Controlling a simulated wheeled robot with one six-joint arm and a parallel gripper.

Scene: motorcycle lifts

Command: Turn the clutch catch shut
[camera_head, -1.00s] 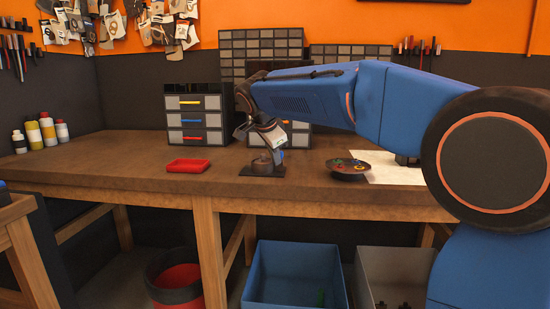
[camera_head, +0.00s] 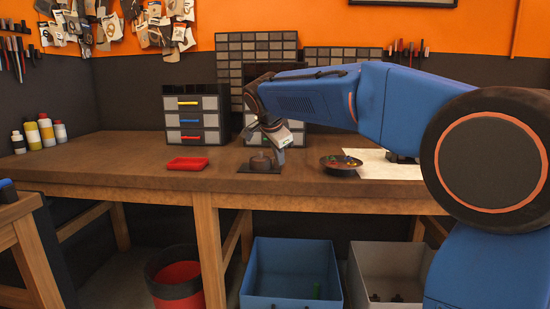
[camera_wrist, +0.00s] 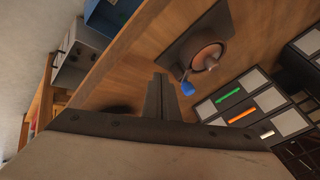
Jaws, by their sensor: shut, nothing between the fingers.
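The clutch catch looks like a round brown knob (camera_head: 261,162) on a dark square plate on the workbench. In the wrist view the round part (camera_wrist: 206,56) has a pale centre pin, and a blue tab (camera_wrist: 186,88) sticks out from its edge. The dark plate (camera_wrist: 180,48) lies under it. My gripper (camera_head: 281,158) is just right of the knob in the head view, low over the bench. In the wrist view my gripper's fingers (camera_wrist: 161,88) are together and empty, beside the blue tab with a small gap apparent. Contact cannot be told for sure.
The workbench (camera_head: 130,165) holds a red tray (camera_head: 188,164) at left and a dark dish (camera_head: 341,166) with small coloured parts at right. Drawer units (camera_head: 196,118) stand behind. A blue bin (camera_head: 292,270) is below. Bench between tray and plate is clear.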

